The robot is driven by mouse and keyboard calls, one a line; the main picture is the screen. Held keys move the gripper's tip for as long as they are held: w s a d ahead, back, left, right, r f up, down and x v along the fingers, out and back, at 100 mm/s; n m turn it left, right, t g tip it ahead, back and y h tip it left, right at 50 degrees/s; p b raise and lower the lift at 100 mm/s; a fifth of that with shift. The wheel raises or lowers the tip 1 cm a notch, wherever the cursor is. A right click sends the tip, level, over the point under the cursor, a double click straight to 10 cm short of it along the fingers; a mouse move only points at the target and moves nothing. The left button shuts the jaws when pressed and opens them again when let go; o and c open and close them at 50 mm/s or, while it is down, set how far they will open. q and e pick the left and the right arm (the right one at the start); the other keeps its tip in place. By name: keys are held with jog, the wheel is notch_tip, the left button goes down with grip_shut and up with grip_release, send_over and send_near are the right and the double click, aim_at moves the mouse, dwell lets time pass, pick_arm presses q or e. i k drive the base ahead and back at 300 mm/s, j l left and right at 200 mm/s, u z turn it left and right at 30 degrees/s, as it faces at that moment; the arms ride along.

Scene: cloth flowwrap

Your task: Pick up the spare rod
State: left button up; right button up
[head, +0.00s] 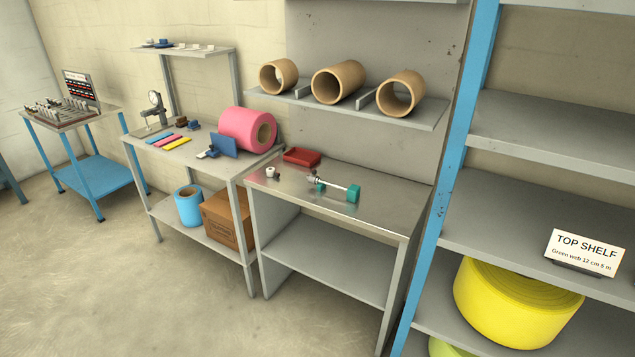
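A thin, pale metal rod (336,185) lies on the steel-topped table in the middle of the head view. It is likely the spare rod, but no label shows. It seems to rest on teal supports (353,192), one at its right end and a smaller one near its left end. A darker metal fitting sits at its left end; I cannot tell whether it is part of the rod. Neither of my grippers is in view.
The steel table (385,208) also holds a red tray (302,156) and a small white cup-like piece (271,173). Cardboard cores (338,82) lie on a shelf above. A blue-posted rack with a yellow roll (515,305) stands right. Open floor (130,290) lies in front.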

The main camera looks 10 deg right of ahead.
aim_at(353, 192)
jog(key=z, duration=0.35)
jog(key=i+j+z, duration=0.75)
